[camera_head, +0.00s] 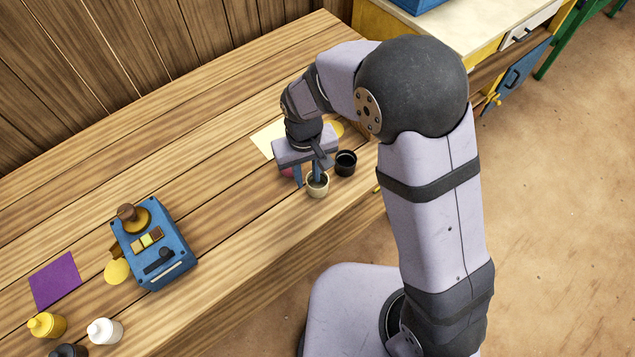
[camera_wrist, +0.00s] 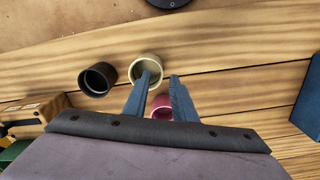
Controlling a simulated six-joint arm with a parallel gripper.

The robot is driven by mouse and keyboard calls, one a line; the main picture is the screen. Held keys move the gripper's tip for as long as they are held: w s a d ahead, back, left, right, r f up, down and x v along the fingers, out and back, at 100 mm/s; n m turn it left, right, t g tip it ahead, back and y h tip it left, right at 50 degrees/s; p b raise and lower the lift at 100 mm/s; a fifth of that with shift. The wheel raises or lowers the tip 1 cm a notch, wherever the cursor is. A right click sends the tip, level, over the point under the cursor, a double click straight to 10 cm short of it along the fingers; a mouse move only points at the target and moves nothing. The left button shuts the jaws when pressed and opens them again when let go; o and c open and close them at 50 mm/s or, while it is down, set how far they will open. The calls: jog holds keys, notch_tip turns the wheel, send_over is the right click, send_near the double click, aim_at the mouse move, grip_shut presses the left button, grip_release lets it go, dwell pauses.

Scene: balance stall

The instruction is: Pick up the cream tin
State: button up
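The cream tin (camera_head: 317,189) is a small, round, open-topped cup standing upright near the table's front edge. It also shows in the wrist view (camera_wrist: 135,65). My gripper (camera_head: 308,180) points down over it with its fingers apart; the gap between the fingertips also shows in the wrist view (camera_wrist: 160,78). One finger overlaps the tin's mouth in both views; the other is off to the tin's side. I cannot tell whether the overlapping finger is inside the tin or above it. Nothing is held.
A black tin (camera_head: 345,164) stands close beside the cream tin. A pink tin (camera_wrist: 162,107) is partly hidden by my fingers. A blue balance box (camera_head: 178,262), purple sheet (camera_head: 55,280), yellow bottle (camera_head: 46,325) and white bottle (camera_head: 104,331) lie left. The table between is clear.

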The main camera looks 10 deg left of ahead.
aim_at(308, 191)
jog(key=shift+f+p, duration=0.55)
jog(key=shift+f, duration=1.65)
grip_shut()
